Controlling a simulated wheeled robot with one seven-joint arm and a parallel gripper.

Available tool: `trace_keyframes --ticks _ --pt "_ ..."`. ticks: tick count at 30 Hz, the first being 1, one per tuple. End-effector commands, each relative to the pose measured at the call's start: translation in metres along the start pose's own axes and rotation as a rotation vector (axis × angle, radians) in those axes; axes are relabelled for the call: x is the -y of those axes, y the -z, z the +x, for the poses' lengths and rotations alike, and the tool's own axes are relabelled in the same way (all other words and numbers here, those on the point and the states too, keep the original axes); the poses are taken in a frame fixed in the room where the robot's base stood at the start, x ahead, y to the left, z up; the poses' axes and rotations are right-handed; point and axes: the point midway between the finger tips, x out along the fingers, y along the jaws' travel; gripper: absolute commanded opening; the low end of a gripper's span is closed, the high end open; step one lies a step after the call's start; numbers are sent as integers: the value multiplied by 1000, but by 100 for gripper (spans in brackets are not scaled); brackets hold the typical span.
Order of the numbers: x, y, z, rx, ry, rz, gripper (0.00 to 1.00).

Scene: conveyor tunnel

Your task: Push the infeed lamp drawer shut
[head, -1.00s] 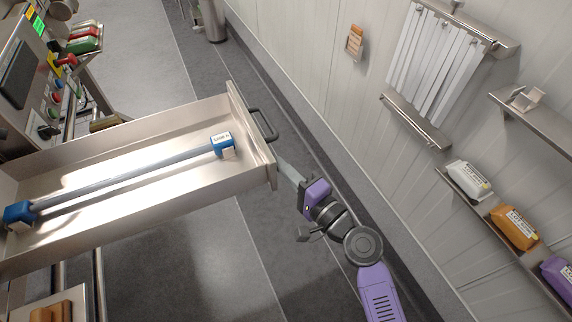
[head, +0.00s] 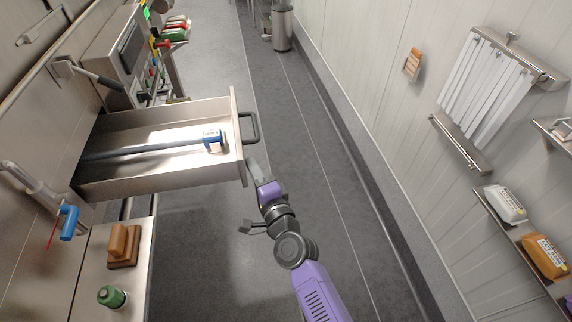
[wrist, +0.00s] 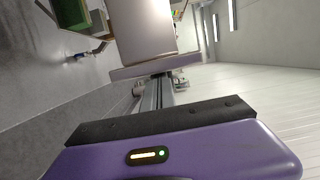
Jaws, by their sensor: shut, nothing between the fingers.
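The infeed lamp drawer (head: 170,185) is a steel tray standing partly out of the machine wall on the left in the head view. Its front panel (head: 238,130) carries a dark bar handle (head: 254,128). A lamp tube (head: 150,148) with a blue end cap (head: 213,139) lies in it; the tube's far left end is hidden. My gripper (head: 252,167) is shut and empty, its tip at the lower outer face of the front panel, below the handle. In the wrist view the fingers (wrist: 160,92) point at the panel (wrist: 155,68); I cannot tell whether they touch.
Below the drawer, a steel ledge (head: 80,275) holds a wooden-handled block (head: 124,245) and a green knob (head: 111,296). A wall shelf (head: 512,235) with packets is on the right. A bin (head: 282,28) stands far back. The grey floor between is clear.

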Motion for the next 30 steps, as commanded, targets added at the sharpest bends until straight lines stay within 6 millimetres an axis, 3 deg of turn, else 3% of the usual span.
trace_keyframes --ticks 1,15,22,30 --pt "6 -21 4 11 -2 -1 0" --pt "0 -171 41 8 0 1 0" --pt "-2 -220 54 5 -1 1 0" --pt "0 -245 61 1 0 1 0"
